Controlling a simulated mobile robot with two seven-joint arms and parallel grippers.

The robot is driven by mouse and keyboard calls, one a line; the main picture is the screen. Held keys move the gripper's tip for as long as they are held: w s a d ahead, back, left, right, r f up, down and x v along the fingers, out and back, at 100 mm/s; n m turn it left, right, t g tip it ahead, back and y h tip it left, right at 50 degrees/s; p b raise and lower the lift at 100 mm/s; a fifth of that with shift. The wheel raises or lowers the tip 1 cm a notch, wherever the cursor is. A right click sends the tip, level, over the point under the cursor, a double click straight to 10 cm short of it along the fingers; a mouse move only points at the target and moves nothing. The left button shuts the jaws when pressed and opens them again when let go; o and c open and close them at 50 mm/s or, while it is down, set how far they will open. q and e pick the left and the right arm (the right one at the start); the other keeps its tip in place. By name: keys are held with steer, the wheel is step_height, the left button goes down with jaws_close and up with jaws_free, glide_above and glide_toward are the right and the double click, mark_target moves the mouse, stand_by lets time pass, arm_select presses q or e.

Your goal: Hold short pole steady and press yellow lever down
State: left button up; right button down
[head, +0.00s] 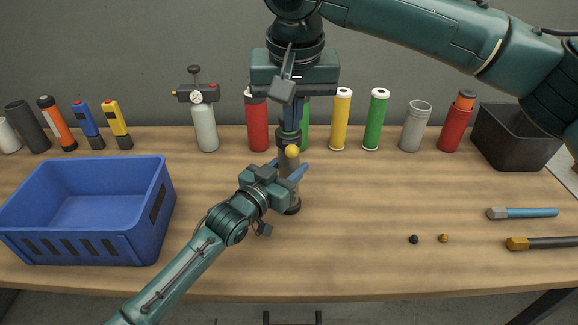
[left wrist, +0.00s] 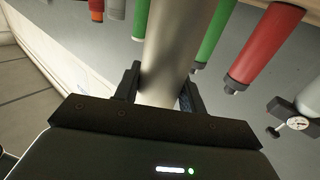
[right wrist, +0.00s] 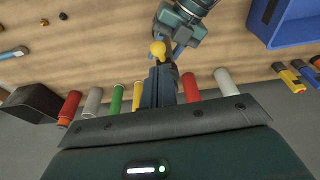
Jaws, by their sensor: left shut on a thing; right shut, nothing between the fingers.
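The short pole (head: 291,200) stands upright on the wooden table; its grey shaft fills the middle of the left wrist view (left wrist: 168,45). My left gripper (head: 284,174) is shut on the pole from the front left, with a finger on each side. The yellow lever's round knob (head: 292,151) is near the pole's top, just above the left gripper; it also shows in the right wrist view (right wrist: 158,48). My right gripper (head: 290,135) points down from above, shut and empty, its tips close to the knob. I cannot tell whether they touch it. The lever's arm is mostly hidden.
A blue crate (head: 140,243) stands at the left and a black bin (head: 512,140) at the back right. Several cylinders and a gauge-topped bottle (head: 205,128) line the back. Two tools, one blue-handled (head: 527,213), lie at the right. The front middle is clear.

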mark_target(292, 148)
steer(key=shift+s+x, duration=0.25)
steer(key=shift+x, duration=0.8)
steer(key=shift+s+x, duration=0.25)
steer(key=shift+x, duration=0.85)
steer(key=shift+s+x, duration=0.25)
steer(key=shift+x, duration=0.8)
steer(key=shift+f, duration=0.2)
steer(key=shift+w+r+v, duration=0.1)
steer(key=shift+w+v, duration=0.25)
steer(key=shift+v, duration=1.05)
steer(key=shift+w+r+v, duration=0.1)
steer(key=shift+w+v, duration=0.25)
steer(key=shift+v, duration=1.05)
steer(key=shift+w+r+v, duration=0.1)
steer(key=shift+w+v, duration=0.2)
steer(key=shift+v, duration=1.1)
steer(key=shift+s+d, duration=0.2)
steer(key=shift+s, duration=2.75)
